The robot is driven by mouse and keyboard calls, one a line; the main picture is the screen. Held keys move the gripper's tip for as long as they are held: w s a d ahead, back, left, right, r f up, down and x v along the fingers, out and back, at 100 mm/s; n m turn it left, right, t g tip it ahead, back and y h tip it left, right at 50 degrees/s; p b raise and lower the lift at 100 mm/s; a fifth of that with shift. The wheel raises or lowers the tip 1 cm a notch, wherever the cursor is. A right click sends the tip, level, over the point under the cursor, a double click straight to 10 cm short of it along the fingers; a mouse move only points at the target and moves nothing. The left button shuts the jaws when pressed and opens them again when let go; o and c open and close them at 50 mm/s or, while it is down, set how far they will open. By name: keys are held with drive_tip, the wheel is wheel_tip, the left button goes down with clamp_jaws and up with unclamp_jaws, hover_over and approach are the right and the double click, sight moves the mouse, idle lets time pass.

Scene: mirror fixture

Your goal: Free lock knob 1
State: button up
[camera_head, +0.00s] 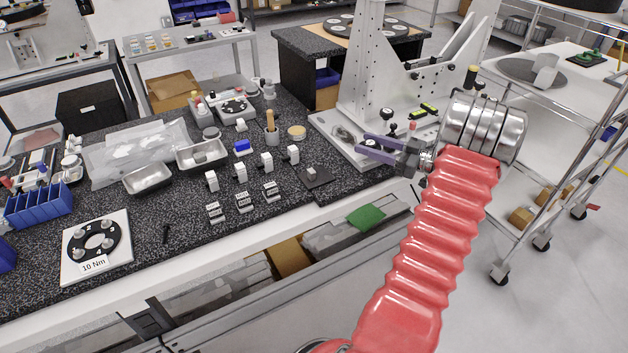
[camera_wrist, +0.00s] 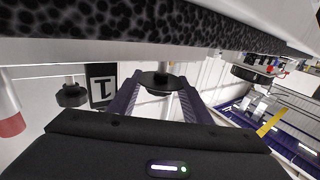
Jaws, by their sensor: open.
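My gripper (camera_head: 362,146) has purple fingers and is open low over the metal base of the fixture in the head view. In the wrist view its fingers (camera_wrist: 160,92) stand on either side of a black round knob (camera_wrist: 161,79) on a short stem. Contact with the knob cannot be told. A second black knob (camera_wrist: 71,95) is left of the fingers, and a label plate (camera_wrist: 102,85) with a "1"-like mark lies between the two knobs. Which knob the label belongs to is unclear. In the head view a black knob (camera_head: 391,129) stands just behind the fingers.
The tall white fixture column (camera_head: 366,60) rises behind my gripper. A red-tipped part (camera_wrist: 11,124) is at the wrist view's left edge. Several white blocks, metal trays (camera_head: 202,155) and a flange plate (camera_head: 97,245) are on the speckled bench. A wheeled cart (camera_head: 548,190) stands at right.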

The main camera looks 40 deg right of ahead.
drive_tip(key=shift+m+t+h, duration=0.2)
drive_tip(key=shift+m+h, duration=1.15)
drive_tip(key=shift+h, duration=0.75)
drive_tip(key=shift+m+t+h, duration=0.2)
drive_tip(key=shift+m+h, duration=1.15)
drive_tip(key=shift+h, duration=0.75)
drive_tip(key=shift+a+m+g+h, duration=0.1)
drive_tip(key=shift+m+g+h, duration=0.7)
drive_tip(key=shift+m+h, duration=1.4)
drive_tip(key=shift+g+h, duration=0.4)
drive_tip(key=shift+h, duration=0.7)
